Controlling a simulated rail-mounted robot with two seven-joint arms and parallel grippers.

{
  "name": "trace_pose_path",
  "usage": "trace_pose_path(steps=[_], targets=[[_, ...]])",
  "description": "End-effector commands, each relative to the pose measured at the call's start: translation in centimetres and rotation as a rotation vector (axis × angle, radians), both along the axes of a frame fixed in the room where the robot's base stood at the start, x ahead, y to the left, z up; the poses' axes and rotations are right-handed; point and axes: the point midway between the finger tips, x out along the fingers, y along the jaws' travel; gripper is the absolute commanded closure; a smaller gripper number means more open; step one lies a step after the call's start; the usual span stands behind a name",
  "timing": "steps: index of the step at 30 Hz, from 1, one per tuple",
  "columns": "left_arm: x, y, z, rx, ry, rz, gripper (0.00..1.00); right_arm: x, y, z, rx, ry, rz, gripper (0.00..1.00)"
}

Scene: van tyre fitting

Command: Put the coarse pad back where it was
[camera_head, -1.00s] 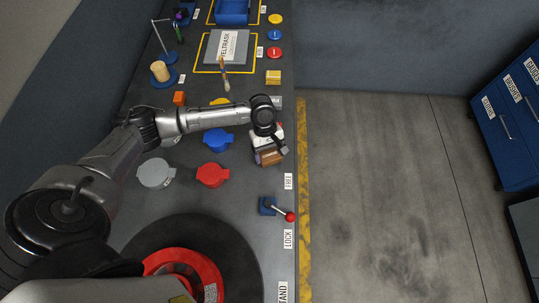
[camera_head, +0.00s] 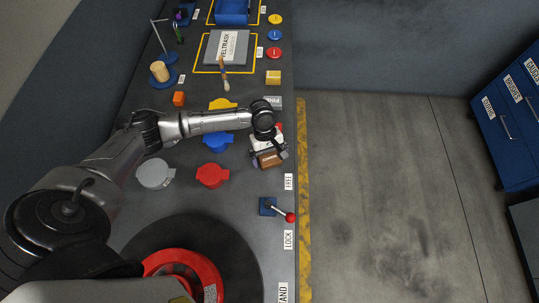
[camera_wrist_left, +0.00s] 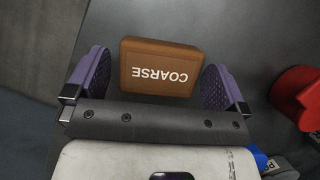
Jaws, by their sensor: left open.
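The coarse pad is a brown block (camera_head: 270,159) near the bench's right edge in the head view. In the left wrist view the pad (camera_wrist_left: 160,67) lies between my fingers, with the white word COARSE on its face. My left gripper (camera_head: 268,153) is over the pad in the head view. In the wrist view its purple-padded fingers (camera_wrist_left: 157,82) stand open on either side of the pad, with a gap at the left and a very narrow one at the right. Whether the pad rests fully on the bench is hard to tell. My right gripper is not in view.
Red (camera_head: 212,175), blue (camera_head: 217,141) and grey (camera_head: 155,173) lidded pots stand left of the pad. A red-knobbed lever (camera_head: 290,217) stands nearer, between FREE and LOCK labels.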

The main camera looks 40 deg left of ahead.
Motion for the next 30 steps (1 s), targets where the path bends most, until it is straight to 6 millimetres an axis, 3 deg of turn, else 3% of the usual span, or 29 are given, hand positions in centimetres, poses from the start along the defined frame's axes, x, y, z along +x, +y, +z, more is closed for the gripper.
trace_pose_path(steps=[5, 21, 30], targets=[[0.2, 0.3, 1.0, 0.001, -0.002, 0.000, 0.00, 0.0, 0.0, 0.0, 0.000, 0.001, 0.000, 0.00], [1.8, 3.4, 9.5, 0.000, -0.002, 0.001, 0.00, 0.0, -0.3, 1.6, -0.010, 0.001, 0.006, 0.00], [2.1, 4.1, 11.3, -0.001, 0.000, 0.000, 0.00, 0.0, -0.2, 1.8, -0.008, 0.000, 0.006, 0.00]])
